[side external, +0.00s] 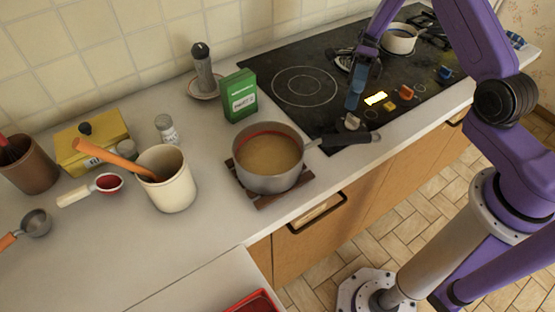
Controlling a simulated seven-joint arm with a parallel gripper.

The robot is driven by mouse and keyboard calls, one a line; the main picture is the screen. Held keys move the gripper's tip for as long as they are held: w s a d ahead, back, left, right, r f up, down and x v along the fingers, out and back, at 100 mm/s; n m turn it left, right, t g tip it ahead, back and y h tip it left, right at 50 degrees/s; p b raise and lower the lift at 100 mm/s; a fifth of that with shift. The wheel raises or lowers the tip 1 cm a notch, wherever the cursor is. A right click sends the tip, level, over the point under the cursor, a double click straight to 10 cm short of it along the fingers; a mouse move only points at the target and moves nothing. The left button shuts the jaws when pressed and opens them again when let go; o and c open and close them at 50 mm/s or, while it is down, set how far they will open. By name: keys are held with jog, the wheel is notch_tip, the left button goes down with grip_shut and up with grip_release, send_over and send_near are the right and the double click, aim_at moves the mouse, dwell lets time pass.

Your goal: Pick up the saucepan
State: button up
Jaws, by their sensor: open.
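The saucepan (268,158) is a grey metal pot with tan contents and a red line inside its rim. It sits on a dark brown trivet (295,187) near the front edge of the counter. Its dark handle (350,139) points right, over the near-left corner of the cooktop. My gripper (354,98) is open and points down above the cooktop, up and to the right of the saucepan and apart from it. I cannot make out both fingertips clearly.
A green box (239,96) stands just behind the saucepan, and a cream crock (167,182) stands to its left. The black cooktop (303,88) has orange and blue knobs. Another pot (398,40) stands at the back right.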

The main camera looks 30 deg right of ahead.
aim_at(341, 135)
jog(key=shift+w+x, duration=0.2)
jog(key=shift+x, duration=7.6)
jog(key=shift+a+f, duration=0.15)
grip_shut()
